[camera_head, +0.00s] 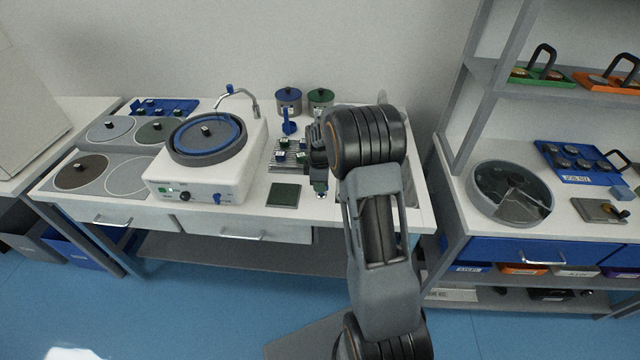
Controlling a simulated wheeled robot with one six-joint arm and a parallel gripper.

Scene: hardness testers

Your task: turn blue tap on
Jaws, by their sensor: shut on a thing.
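The grinding and polishing machine (245,172) is a white box with a round, blue-rimmed wheel (207,138) on top. A blue knob (217,198) is on the machine's front panel. My gripper (319,180) is right of the machine, pointing down and shut on a small sample (320,190), mostly hidden by the fingers. It is well apart from both blue parts. Whether the tap is on cannot be told.
A dark green square pad (284,195) lies left of my gripper. A rack of small samples (290,153), a blue bottle (288,122) and two lidded tins (289,100) stand behind. Several discs (82,171) lie at left. A shelf unit (455,110) stands at right.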

